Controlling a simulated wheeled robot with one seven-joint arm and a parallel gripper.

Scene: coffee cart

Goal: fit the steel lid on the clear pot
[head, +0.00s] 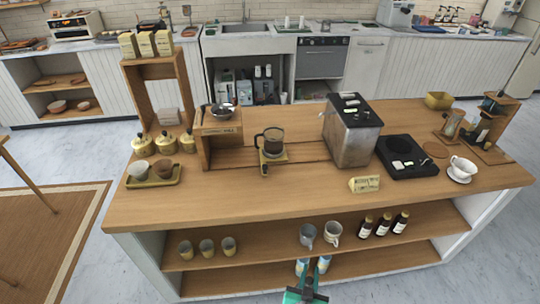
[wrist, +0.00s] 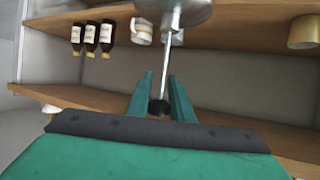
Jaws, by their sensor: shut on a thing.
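The clear pot (head: 271,142) is a dark-tinted glass jug with a black handle, standing on a small base on the counter. No lid shows on it. My gripper (head: 306,284) is low in front of the cart in the head view, far from the pot. In the wrist view my gripper (wrist: 161,85) has its green fingers on either side of a black knob, shut on it. A thin rod runs from the knob to a shiny steel disc, the steel lid (wrist: 175,8), cut off by the top edge. I cannot make out the lid in the head view.
The cart's lower shelves hold mugs (head: 333,234), dark bottles (head: 383,225) and small cups (head: 207,247). On top, a wooden stand (head: 219,125) is left of the pot and a steel machine (head: 352,135) right. Bare counter (head: 250,203) lies in front of the pot.

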